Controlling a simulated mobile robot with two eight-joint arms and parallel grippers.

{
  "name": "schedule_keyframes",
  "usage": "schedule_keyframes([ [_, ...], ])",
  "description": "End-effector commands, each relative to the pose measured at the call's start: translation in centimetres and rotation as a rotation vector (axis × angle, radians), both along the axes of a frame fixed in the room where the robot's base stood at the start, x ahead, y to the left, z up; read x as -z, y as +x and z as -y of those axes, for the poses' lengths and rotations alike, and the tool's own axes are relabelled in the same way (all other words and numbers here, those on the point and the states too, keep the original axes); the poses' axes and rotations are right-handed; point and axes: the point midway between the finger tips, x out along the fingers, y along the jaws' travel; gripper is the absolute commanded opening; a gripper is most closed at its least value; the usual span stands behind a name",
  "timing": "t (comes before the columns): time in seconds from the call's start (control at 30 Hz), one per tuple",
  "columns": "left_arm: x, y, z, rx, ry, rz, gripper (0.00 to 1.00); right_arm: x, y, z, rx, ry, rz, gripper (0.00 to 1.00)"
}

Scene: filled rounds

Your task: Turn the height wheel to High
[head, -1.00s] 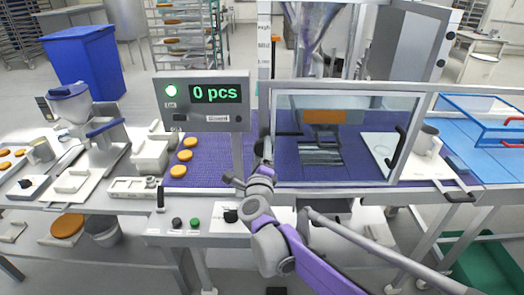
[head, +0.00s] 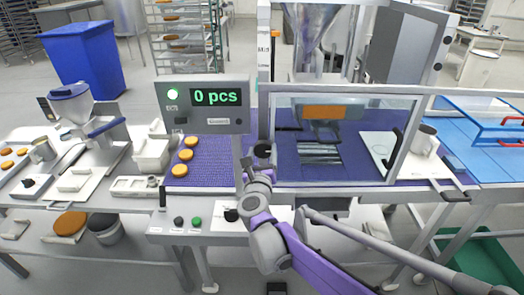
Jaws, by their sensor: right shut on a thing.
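The height wheel (head: 262,150) is a small dark knob on the upright post, left of the clear guard window. My right gripper (head: 256,160) reaches up to it from below and is shut on it; the wrist hides part of the wheel and the fingers. The post (head: 264,70) carries a pale scale strip, whose small marks I cannot read clearly. My left gripper is not in view.
A display (head: 205,104) reading "0 pcs" with a green lamp stands just left of the post. The purple belt (head: 215,165) carries several orange rounds (head: 186,155). The framed guard window (head: 335,140) is close on the right. Black and green buttons (head: 196,222) sit on the front panel.

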Motion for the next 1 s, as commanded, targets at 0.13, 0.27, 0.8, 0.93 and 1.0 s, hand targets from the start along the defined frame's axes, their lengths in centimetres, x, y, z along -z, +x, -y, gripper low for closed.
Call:
schedule_keyframes([
  [0.13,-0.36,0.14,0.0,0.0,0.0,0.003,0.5,-0.1,0.03,0.02,0.0,0.062,0.001,0.16],
  [0.27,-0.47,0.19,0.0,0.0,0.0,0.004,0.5,-0.07,0.02,0.03,0.0,0.095,0.0,0.16],
  [0.8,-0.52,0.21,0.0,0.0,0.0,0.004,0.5,-0.01,0.01,0.04,0.0,0.118,0.0,0.16],
  [0.93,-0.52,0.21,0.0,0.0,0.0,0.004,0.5,-0.01,0.0,0.04,0.0,0.117,0.0,0.95],
  [1.0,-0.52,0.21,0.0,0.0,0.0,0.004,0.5,-0.01,0.0,0.04,0.0,0.116,-0.001,1.0],
])
